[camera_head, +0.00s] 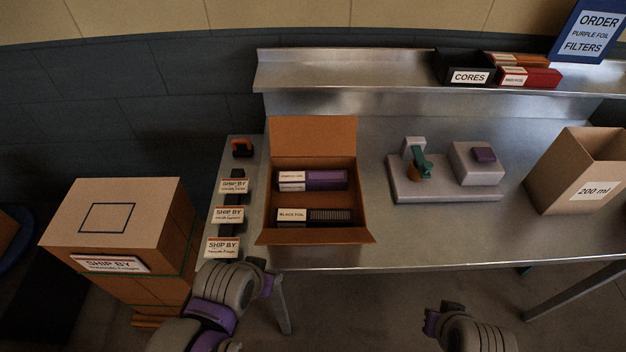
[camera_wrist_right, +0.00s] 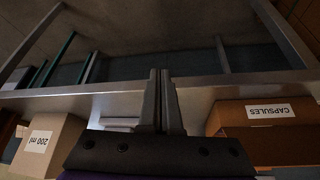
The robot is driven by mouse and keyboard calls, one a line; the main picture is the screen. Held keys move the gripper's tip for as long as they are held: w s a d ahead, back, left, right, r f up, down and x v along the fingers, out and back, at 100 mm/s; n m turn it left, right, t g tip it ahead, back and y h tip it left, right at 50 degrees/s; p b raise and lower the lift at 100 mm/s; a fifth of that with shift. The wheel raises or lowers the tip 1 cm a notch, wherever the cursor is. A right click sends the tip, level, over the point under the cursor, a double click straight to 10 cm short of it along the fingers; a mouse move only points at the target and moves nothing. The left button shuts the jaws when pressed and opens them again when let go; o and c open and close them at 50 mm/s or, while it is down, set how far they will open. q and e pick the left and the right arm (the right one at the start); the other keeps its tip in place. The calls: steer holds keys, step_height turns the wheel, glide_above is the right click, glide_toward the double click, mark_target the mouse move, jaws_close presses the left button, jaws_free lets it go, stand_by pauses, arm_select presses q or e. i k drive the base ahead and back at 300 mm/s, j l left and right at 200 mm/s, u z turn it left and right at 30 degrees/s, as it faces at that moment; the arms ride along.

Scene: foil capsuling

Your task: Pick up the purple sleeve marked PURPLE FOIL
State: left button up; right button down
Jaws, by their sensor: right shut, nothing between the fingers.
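Purple sleeves (camera_head: 326,179) with white labels lie in the back part of an open cardboard box (camera_head: 313,137); the lettering is too small to read surely. A dark ribbed sleeve labelled BLACK FOIL (camera_head: 330,215) lies in the box's front part. My left gripper (camera_head: 266,272) is at the bench's front left edge, in front of the box and apart from it; its fingers are unclear. My right gripper (camera_head: 432,318) is in front of the bench, away from the sleeves. In the right wrist view its fingers (camera_wrist_right: 161,100) are together and empty.
A grey fixture (camera_head: 432,191) stands right of the box, and a 200 ml carton (camera_head: 570,185) at the far right. SHIP BY cards (camera_head: 229,215) line the left strip. The shelf (camera_head: 350,75) carries a CORES bin (camera_head: 461,70). The bench front between box and carton is clear.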

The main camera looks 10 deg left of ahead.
mark_target(327, 180)
steer(key=k+j+u, duration=0.15)
steer(key=k+u, duration=0.25)
steer(key=k, duration=0.25)
steer(key=l+u, duration=0.1)
steer(key=u, duration=1.55)
steer(key=l, duration=0.5)
steer(key=k+l, duration=0.15)
steer(key=l, duration=0.35)
steer(key=l+u, duration=0.1)
steer(key=l, duration=0.45)
steer(key=k+l, duration=0.15)
steer(key=l, duration=0.35)
steer(key=i+j, duration=0.35)
